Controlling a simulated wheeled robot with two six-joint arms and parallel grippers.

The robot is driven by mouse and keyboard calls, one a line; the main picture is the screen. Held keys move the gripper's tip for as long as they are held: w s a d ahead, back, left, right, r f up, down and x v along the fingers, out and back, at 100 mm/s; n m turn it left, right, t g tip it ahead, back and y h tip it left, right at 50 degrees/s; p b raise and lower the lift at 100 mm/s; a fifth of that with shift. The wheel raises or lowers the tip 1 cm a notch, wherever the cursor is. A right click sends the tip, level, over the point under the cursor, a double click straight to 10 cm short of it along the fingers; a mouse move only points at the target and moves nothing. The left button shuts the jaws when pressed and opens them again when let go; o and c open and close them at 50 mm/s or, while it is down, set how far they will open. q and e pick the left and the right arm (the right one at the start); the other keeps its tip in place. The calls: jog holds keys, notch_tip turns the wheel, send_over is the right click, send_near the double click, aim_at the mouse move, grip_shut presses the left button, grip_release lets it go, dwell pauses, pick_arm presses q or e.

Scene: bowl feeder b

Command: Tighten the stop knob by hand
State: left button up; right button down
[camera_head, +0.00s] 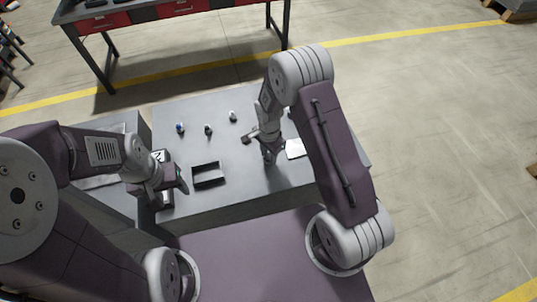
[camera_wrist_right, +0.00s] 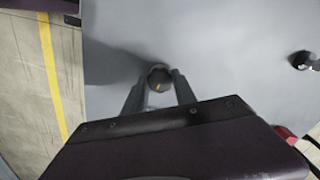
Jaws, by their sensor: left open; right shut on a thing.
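The stop knob (camera_wrist_right: 159,77) is a dark round cap with a yellow mark, seen from above in the right wrist view. My right gripper (camera_wrist_right: 156,90) has its two fingers on either side of the knob and is shut on it. In the head view the right gripper (camera_head: 269,157) points down at the right part of the grey table, and its arm hides much of what it holds. My left gripper (camera_head: 180,183) is open, left of the black tray and well away from the knob.
A white square plate (camera_head: 296,150) lies right of my right gripper.

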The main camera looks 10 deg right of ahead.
jog(key=shift+w+r+m, duration=0.1)
jog(key=shift+w+m, duration=0.05)
jog(key=shift+m, duration=0.85)
jog(key=c, duration=1.3)
grip_release()
jog(key=o, duration=0.3)
jog(key=shift+d, duration=0.15)
notch_tip(320, 180, up, 9)
jog(key=b, duration=0.1)
jog(key=shift+b, duration=0.4)
